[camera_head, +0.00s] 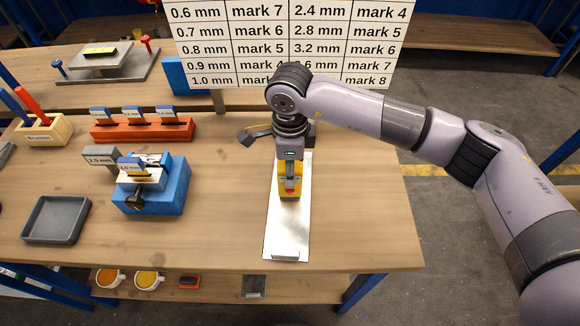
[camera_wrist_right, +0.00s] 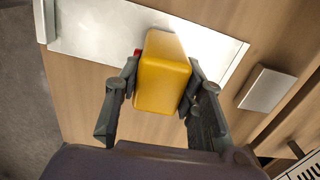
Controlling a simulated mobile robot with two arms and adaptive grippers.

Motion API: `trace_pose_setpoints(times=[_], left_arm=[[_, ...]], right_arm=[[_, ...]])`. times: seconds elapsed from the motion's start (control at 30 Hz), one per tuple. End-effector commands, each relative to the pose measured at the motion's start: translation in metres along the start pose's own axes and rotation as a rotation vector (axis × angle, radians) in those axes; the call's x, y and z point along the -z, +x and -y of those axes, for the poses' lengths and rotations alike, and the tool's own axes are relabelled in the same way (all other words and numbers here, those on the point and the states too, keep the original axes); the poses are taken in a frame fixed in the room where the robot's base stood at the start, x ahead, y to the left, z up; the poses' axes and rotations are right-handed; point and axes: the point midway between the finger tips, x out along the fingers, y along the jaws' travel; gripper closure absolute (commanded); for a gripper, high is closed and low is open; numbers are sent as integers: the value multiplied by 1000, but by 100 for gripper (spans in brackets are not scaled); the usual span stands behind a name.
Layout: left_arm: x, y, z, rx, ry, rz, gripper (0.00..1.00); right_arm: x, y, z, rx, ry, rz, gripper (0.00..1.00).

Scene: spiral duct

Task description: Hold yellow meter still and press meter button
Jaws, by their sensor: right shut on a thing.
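The yellow meter (camera_head: 290,186) stands on a shiny metal sheet (camera_head: 285,232) at the right part of the table in the head view. It has a red spot and a small dark part on its front; I cannot make out the button clearly. My right gripper (camera_wrist_right: 153,95) is shut on the yellow meter, which also shows between the fingers in the right wrist view (camera_wrist_right: 162,80). A bit of red shows beside the meter by the left finger there. My left gripper is not in view.
A blue vise (camera_head: 170,190) with labelled pieces, a grey tray (camera_head: 56,220) and an orange rack (camera_head: 143,129) stand to the left. A chart board (camera_head: 290,35) rises behind. Bare table lies between the vise and the metal sheet.

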Motion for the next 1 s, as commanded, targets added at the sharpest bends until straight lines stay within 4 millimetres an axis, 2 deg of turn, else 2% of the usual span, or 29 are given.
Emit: trace_pose_setpoints(times=[0.07, 0.53, 1.0], left_arm=[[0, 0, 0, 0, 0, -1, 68], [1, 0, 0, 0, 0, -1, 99], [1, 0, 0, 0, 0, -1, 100]], right_arm=[[0, 0, 0, 1, 0, 0, 99], [0, 0, 0, 1, 0, 0, 99], [0, 0, 0, 1, 0, 0, 99]])
